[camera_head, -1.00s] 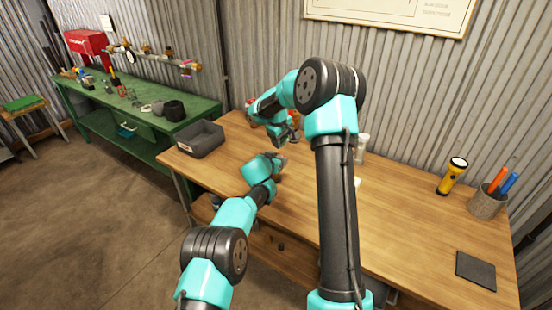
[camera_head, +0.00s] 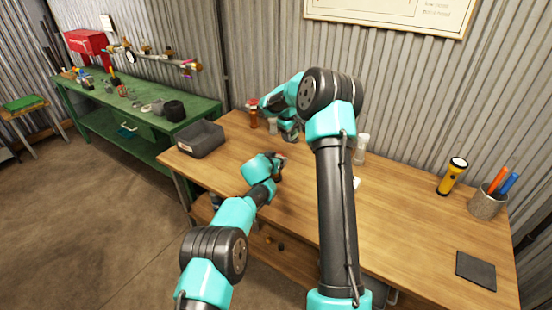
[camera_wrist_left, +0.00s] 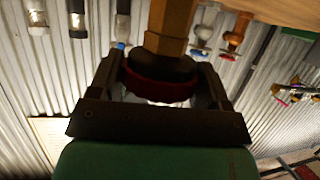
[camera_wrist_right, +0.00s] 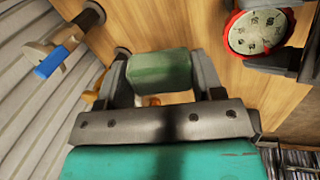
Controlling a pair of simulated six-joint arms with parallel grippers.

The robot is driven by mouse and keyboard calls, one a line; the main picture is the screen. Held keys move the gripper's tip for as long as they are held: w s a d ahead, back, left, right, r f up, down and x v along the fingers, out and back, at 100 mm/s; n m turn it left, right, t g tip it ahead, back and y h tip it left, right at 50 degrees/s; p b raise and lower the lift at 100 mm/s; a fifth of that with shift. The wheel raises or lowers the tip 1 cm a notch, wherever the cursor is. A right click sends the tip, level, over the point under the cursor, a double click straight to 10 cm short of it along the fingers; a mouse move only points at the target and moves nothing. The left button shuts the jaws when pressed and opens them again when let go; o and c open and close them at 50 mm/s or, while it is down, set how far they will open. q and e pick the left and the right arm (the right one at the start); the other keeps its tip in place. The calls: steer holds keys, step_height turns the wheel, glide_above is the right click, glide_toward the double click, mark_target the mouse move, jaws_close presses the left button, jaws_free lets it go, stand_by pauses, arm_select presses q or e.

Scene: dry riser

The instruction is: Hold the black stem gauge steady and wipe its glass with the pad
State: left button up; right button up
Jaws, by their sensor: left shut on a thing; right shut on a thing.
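My left gripper (camera_head: 284,160) is low over the front of the wooden table. In the left wrist view my left gripper (camera_wrist_left: 163,75) is shut on a round gauge (camera_wrist_left: 160,88) with a dark red rim, a black collar and a brass fitting. In the right wrist view the gauge's pale dial (camera_wrist_right: 258,32) shows dark greenish spots inside a red rim. My right gripper (camera_head: 290,137) is a little farther back. It is shut on a green pad (camera_wrist_right: 160,72), which also shows in the right wrist view between its fingers (camera_wrist_right: 160,85). The pad is apart from the dial.
A grey bin (camera_head: 200,140) stands at the table's left end. A brown bottle-like item (camera_head: 253,118) and clear jars (camera_head: 361,150) stand at the back. The right-middle tabletop is mostly clear.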

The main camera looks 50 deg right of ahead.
arm_select(q)
steer(key=o, duration=1.2)
steer(key=shift+r, duration=0.1)
steer(key=shift+v, duration=6)
steer(key=shift+w+a, duration=0.1)
steer(key=shift+w, duration=0.05)
